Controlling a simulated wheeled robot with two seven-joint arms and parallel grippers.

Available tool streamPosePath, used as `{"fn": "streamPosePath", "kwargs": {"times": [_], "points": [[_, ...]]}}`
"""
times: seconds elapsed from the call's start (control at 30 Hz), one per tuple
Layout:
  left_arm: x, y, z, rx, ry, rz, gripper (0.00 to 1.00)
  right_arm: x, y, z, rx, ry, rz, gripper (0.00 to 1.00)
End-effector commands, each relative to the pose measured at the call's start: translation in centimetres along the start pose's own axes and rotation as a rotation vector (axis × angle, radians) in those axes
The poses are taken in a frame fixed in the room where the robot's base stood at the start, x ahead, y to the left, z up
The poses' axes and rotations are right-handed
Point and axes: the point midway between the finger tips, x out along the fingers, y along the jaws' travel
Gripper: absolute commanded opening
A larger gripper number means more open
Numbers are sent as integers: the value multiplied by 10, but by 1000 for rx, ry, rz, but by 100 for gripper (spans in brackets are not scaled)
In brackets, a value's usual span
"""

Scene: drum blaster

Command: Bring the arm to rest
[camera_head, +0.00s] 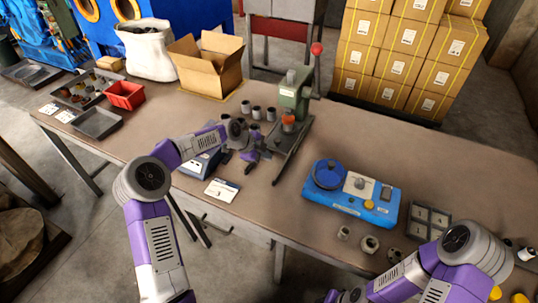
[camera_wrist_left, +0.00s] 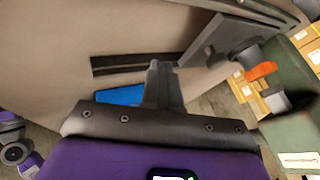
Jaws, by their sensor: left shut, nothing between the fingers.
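My left arm (camera_head: 155,225) reaches up from the lower left over the table. Its gripper (camera_head: 250,163) is beside the green press (camera_head: 292,92), to the left of the press base. In the left wrist view the fingers (camera_wrist_left: 160,75) are together with nothing between them. My right arm (camera_head: 425,275) is low at the right, over the table's front edge. Its gripper (camera_head: 345,296) is partly cut off by the bottom edge, and its fingers are not clear.
A blue device (camera_head: 350,205) and a grey divided tray (camera_head: 428,219) stand on the table's right side. A scale (camera_head: 201,163), small cylinders (camera_head: 256,112), a red bin (camera_head: 125,95) and an open cardboard box (camera_head: 207,75) are also on the table (camera_head: 440,160). Boxes (camera_head: 400,65) stand behind.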

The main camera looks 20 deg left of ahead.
Motion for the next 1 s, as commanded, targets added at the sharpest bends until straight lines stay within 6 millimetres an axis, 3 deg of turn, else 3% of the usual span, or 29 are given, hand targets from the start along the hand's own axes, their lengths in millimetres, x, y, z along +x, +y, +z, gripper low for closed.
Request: {"fn": "streamPosePath", "kwargs": {"times": [0.03, 0.1, 0.3, 0.67, 1.0], "points": [[-17, -3, -2, 0, -1, -2, 0, -8, -3, 0, 0, 2, 0, 38], [-32, -2, -2, 1, -1, 1, 0, -12, -4, 0, 0, 3, 0, 38], [-64, -1, -2, 1, 1, 3, 0, -18, -7, 0, 0, 3, 0, 38], [-76, -1, -3, 2, 2, 4, 0, -21, -8, 0, 0, 2, 0, 38], [-121, -25, -27, 2, 2, 4, 0, -74, -28, 2, -1, 3, 0, 38]]}}
